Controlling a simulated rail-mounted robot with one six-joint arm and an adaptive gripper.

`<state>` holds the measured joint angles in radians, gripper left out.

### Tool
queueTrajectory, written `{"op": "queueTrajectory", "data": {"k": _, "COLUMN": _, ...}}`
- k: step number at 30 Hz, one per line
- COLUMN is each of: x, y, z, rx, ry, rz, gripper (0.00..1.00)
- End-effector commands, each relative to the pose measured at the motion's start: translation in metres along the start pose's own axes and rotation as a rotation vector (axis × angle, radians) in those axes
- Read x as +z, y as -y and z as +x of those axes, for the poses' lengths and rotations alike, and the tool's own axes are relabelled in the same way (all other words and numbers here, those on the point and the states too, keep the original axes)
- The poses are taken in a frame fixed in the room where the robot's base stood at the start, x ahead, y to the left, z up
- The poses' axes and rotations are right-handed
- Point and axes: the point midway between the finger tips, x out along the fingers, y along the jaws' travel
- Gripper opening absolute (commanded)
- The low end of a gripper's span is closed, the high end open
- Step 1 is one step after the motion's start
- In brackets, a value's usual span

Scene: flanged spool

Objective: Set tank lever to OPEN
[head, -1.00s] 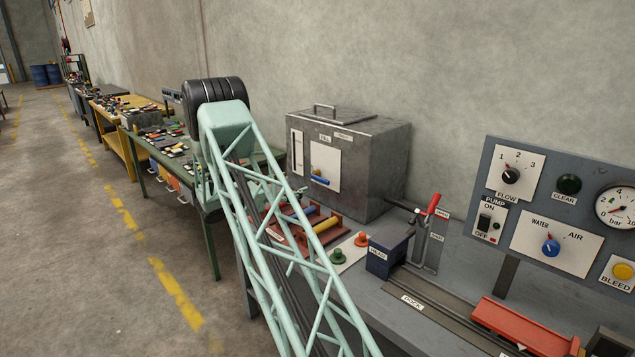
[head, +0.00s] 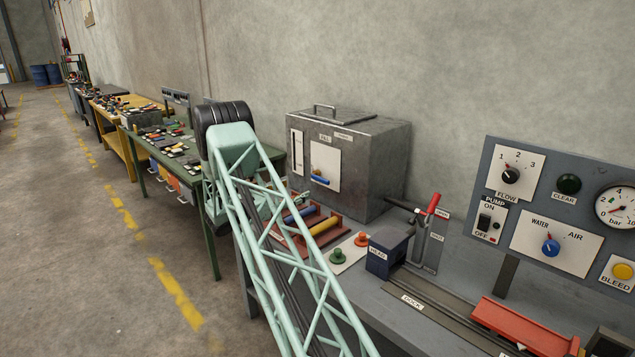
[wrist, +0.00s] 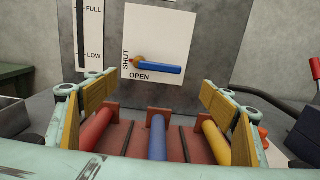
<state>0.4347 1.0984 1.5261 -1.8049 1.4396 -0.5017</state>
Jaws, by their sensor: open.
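The tank (head: 375,160) is a grey metal box with a white plate on its front. The tank lever (wrist: 160,67) has a blue handle and a brass-coloured pivot at its left end. The handle points right and tilts slightly down. SHUT is printed upright left of the pivot and OPEN below the handle. The lever also shows in the head view (head: 320,179). My gripper (wrist: 155,88) is open, its yellow-padded fingers wide apart in front of and below the lever, touching nothing on the plate. In the head view my arm partly hides the gripper.
Red, blue and yellow rollers lie on a red-brown rack (wrist: 180,145) below my fingers. Green and orange knobs (head: 361,240), a HEAD block (head: 388,250) and a red-handled lever (head: 433,204) stand to the right. A FULL/LOW gauge (wrist: 90,35) is left of the plate.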

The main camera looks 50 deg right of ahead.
Motion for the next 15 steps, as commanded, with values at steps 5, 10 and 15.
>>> {"op": "queueTrajectory", "data": {"k": 5, "x": 0.000, "y": 0.001, "z": 0.011, "rx": -0.002, "ry": 0.000, "rz": 0.001, "gripper": 0.76}}
{"op": "queueTrajectory", "data": {"k": 10, "x": 0.000, "y": 0.001, "z": 0.026, "rx": -0.001, "ry": 0.001, "rz": 0.001, "gripper": 0.76}}
{"op": "queueTrajectory", "data": {"k": 15, "x": -0.001, "y": 0.001, "z": 0.048, "rx": -0.002, "ry": 0.000, "rz": 0.001, "gripper": 0.76}}
